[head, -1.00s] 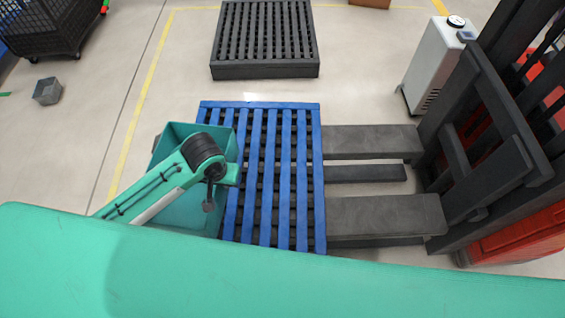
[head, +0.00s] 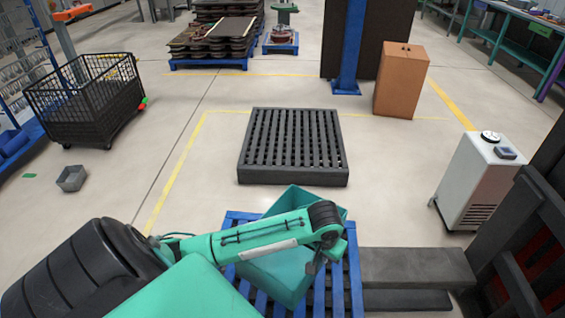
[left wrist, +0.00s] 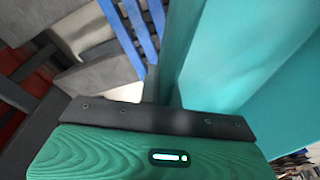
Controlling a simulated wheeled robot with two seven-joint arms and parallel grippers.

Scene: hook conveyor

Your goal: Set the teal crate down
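The teal crate (head: 273,272) is open-topped and sits turned at an angle over the blue pallet (head: 337,293) in the head view. My left arm crosses in front of it and hides part of it. My left gripper (head: 312,267) is at the crate's right wall. In the left wrist view the crate's teal wall (left wrist: 195,50) rises from between the fingers, one grey finger (left wrist: 151,85) on its near side; the gripper looks shut on this wall. Whether the crate's underside touches the pallet cannot be seen. My right gripper is out of view.
A dark slatted pallet (head: 293,177) lies on the floor beyond the blue one. Grey forks (head: 415,268) adjoin the blue pallet's right side. A white cabinet (head: 478,180) stands right, a black mesh cart (head: 85,98) left. Floor at left is mostly clear.

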